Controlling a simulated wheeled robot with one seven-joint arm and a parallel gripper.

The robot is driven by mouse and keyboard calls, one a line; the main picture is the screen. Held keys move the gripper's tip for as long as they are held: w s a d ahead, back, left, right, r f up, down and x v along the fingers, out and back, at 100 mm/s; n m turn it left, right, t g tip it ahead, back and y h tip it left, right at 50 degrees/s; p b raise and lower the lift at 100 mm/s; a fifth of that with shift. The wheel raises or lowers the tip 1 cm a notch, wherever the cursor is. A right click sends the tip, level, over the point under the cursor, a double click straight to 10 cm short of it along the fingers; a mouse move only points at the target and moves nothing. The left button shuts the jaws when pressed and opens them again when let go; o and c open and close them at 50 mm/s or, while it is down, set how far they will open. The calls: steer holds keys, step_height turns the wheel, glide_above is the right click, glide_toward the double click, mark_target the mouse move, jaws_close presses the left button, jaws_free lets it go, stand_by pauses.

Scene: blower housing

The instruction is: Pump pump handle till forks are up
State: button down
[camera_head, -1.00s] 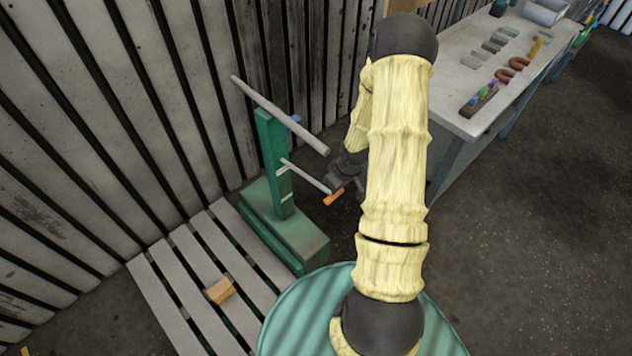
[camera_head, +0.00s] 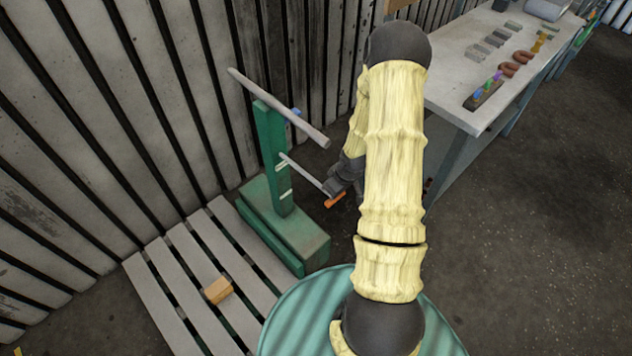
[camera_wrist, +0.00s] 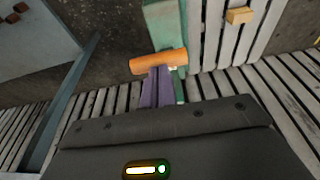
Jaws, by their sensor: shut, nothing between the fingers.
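A green pump unit (camera_head: 270,150) stands upright at the slatted pallet, with a long grey bar (camera_head: 285,110) across its top. A thin grey lever (camera_head: 303,174) slopes down from its post to an orange grip (camera_head: 336,201), which I take as the pump handle. The grip also shows in the wrist view (camera_wrist: 158,61), lying across just beyond my gripper's fingertips (camera_wrist: 157,72). My gripper (camera_head: 338,188) is shut with nothing between its fingers. It is close above the grip; whether they touch I cannot tell. I cannot make out any forks.
A wooden block (camera_head: 218,290) lies on the pallet (camera_head: 170,290). A green round drum top (camera_head: 300,320) is in the foreground. A workbench (camera_head: 460,100) with small parts stands at right, and a slatted wall (camera_head: 90,120) rises behind. Dark floor at right is clear.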

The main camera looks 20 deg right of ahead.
mark_target(337, 200)
steer(key=b+x, duration=0.1)
steer(key=x, duration=0.1)
steer(key=s+b+x, duration=0.1)
steer(key=x, duration=0.1)
steer(key=b+x, duration=0.2)
steer(key=shift+s+d+f, duration=0.1)
steer(key=shift+d+f, duration=0.15)
steer(key=shift+f, duration=0.15)
steer(key=w+p+v, duration=0.1)
steer(key=p+v, duration=0.2)
steer(key=v, duration=0.1)
steer(key=p+v, duration=0.4)
steer(key=w+a+p+v, duration=0.1)
steer(key=p+v, duration=0.2)
steer(key=v, duration=0.1)
steer(key=shift+w+r+p, duration=0.25)
steer(key=shift+r+p, duration=0.15)
steer(key=shift+f, duration=0.1)
steer(key=shift+f, duration=0.1)
steer(key=s+d+f+b+x, duration=0.1)
steer(key=s+b+x, duration=0.2)
steer(key=b+x, duration=0.8)
steer(key=r+p, duration=1.2)
steer(key=shift+w, duration=0.3)
steer(key=shift+r+p, duration=0.1)
steer(key=shift+p, duration=0.45)
